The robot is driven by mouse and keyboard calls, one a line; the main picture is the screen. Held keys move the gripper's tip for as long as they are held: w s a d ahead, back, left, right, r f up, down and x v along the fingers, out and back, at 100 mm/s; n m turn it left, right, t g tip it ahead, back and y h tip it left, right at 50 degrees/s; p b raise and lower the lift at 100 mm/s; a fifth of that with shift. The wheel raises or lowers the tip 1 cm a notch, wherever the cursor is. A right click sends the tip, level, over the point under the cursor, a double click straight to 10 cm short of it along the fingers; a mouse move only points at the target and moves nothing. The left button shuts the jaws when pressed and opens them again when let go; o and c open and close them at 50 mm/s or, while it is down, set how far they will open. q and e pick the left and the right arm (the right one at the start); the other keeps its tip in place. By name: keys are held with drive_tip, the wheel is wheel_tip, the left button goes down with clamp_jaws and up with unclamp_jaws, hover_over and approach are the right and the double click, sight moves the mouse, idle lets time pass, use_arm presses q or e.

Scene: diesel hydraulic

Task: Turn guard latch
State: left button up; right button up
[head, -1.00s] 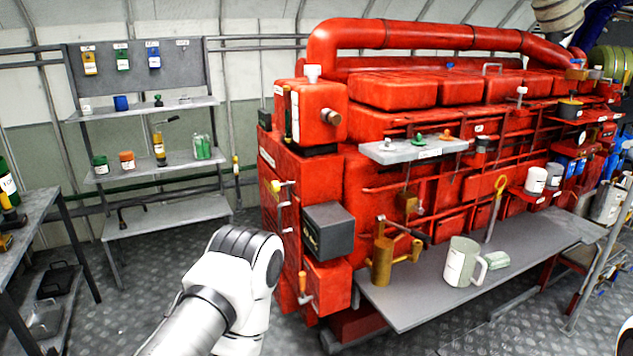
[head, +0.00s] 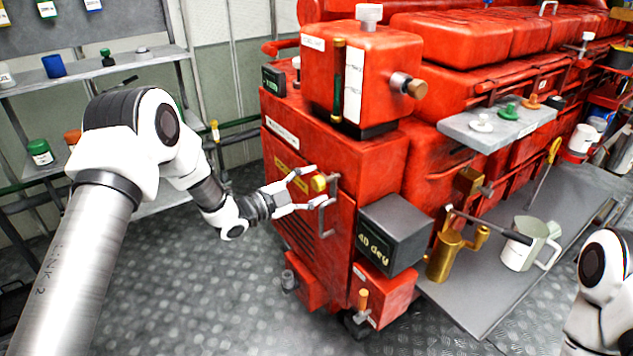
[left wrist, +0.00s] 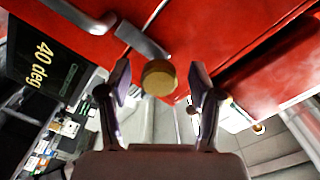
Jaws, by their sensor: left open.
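A yellow-brass round knob (head: 319,183) sits on the front of the red engine's end cabinet, beside a grey bent handle (head: 327,219). I take the knob to be part of the guard latch, but no readable label confirms it. My left gripper (head: 311,189) is open, its fingers pointing at the cabinet around the knob. In the left wrist view the knob (left wrist: 158,78) lies between the two spread fingertips (left wrist: 160,85), with a gap on each side. My right gripper is out of view; only part of my right arm shows.
A dark box marked "40 deg" (head: 397,232) juts out right of the handle. A brass can (head: 444,255) and a white mug (head: 528,243) stand on the grey bench (head: 478,301). Shelves (head: 150,65) stand at left. The floor before the cabinet is clear.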

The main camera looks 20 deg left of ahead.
use_arm(q)
drive_tip(key=shift+w+d+r, duration=0.2)
drive_tip(key=shift+w+d, duration=0.05)
drive_tip(key=shift+d, duration=0.3)
drive_tip(key=shift+a+f, duration=0.15)
drive_tip(key=shift+a, duration=0.05)
drive_tip(key=shift+w+d, duration=0.1)
drive_tip(key=c, duration=1.2)
drive_tip(key=shift+o, duration=0.2)
